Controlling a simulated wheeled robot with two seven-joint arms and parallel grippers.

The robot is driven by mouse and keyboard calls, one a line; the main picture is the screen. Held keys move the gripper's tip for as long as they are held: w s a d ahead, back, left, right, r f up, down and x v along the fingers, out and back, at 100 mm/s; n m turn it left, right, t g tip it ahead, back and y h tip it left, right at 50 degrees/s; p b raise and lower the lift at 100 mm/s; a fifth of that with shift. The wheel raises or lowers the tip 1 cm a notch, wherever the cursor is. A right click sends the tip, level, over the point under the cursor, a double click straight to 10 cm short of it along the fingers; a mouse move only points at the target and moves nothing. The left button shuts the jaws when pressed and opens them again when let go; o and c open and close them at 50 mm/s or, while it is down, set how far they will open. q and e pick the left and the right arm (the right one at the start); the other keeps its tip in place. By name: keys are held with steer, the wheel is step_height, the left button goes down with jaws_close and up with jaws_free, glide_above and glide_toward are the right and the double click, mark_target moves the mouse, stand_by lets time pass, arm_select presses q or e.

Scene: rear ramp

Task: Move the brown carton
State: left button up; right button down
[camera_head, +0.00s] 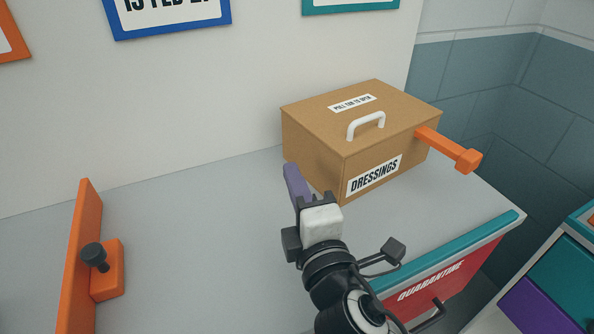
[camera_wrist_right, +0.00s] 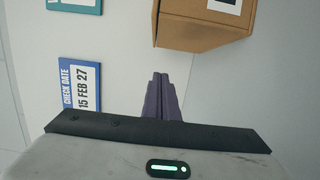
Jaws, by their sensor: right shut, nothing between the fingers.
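The brown carton (camera_head: 315,145) stands on the grey counter against the back wall. It has a "DRESSINGS" label on its front, a white handle and a "PULL TAB TO OPEN" label on top, and an orange bar (camera_head: 450,148) sticking out at its right. My right gripper (camera_head: 293,178) has purple fingers and is just in front of the carton's left part, shut and empty. In the right wrist view the shut fingers (camera_wrist_right: 164,95) point up the picture, with the carton (camera_wrist_right: 205,22) beyond them. I cannot tell if they touch it. My left gripper is out of view.
An orange upright plate (camera_head: 80,255) with a dark knob stands at the left of the counter (camera_head: 190,235). The counter between it and my right gripper is clear. A red "QUARANTINE" front (camera_head: 450,272) is at the front right, with drawers (camera_head: 555,280) beyond.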

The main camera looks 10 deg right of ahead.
mark_target(304, 148)
steer(key=w+d, duration=0.1)
steer(key=w, duration=0.1)
steer(key=w+d+p, duration=0.1)
steer(key=w, duration=0.2)
steer(key=w+d, duration=0.1)
steer(key=w, duration=0.2)
steer(key=shift+d, duration=0.1)
steer(key=shift+w+d, duration=0.1)
steer(key=shift+d, duration=0.1)
